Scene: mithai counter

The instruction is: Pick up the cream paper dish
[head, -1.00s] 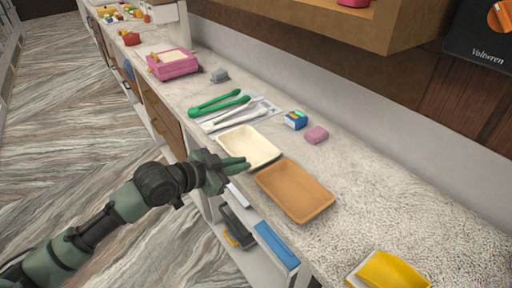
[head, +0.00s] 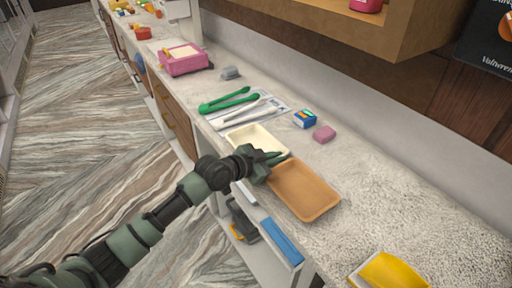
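The cream paper dish (head: 258,138) is a shallow rectangular tray lying on the speckled stone counter, between the tongs and a tan tray. My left gripper (head: 280,157) is at the dish's near right corner, by the gap between the dish and the tan tray. Its two green fingers look a little apart, with nothing seen between them. It covers that corner of the dish, and I cannot tell whether it touches it. My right gripper is not in view.
The tan tray (head: 304,191) lies close beside the dish. Green tongs (head: 229,101) and white tongs (head: 246,111) lie behind it. A yellow object (head: 391,272) lies at the front.

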